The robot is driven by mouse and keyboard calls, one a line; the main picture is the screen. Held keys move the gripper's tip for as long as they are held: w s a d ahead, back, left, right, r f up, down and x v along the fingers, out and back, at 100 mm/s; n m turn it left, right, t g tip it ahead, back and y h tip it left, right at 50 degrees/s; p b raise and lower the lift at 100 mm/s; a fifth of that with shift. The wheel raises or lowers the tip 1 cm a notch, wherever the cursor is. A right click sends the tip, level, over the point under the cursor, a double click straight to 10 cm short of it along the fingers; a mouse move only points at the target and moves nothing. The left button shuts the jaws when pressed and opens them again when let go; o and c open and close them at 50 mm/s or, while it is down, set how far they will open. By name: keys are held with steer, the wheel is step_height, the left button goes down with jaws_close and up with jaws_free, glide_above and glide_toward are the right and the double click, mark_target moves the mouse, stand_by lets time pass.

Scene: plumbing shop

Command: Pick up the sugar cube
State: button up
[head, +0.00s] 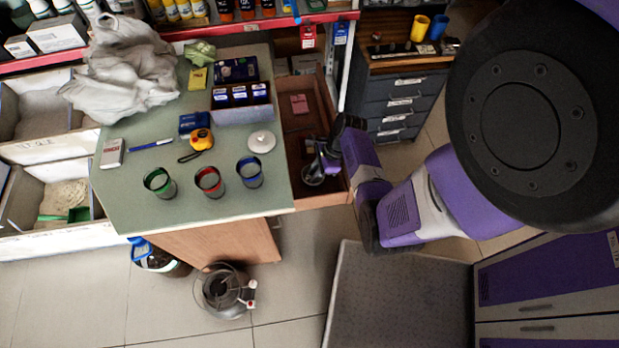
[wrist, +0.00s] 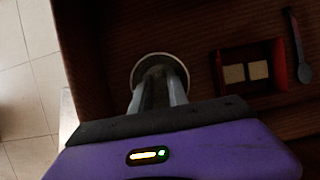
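Two pale sugar cubes (wrist: 234,73) (wrist: 258,70) lie side by side in a small red tray (wrist: 276,62), right of the fingers in the wrist view. My gripper (wrist: 158,78) points down into the open wooden drawer (head: 335,178). Its grey fingers are over a round vessel with a pale rim (wrist: 137,72), apart from the tray. The fingertips are dark against the vessel, so I cannot tell their gap or whether they hold anything. In the head view my gripper (head: 314,168) is small and the cubes cannot be made out.
A spoon (wrist: 299,50) lies beyond the tray. A pinkish box (head: 300,104) lies farther back in the drawer. The green tabletop (head: 215,212) on the left carries three coloured-rim cups, a tape measure (head: 201,139) and a white lid (head: 261,141). The drawer walls surround my gripper closely.

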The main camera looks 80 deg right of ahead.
jaws_close()
steer(key=shift+r, duration=0.15)
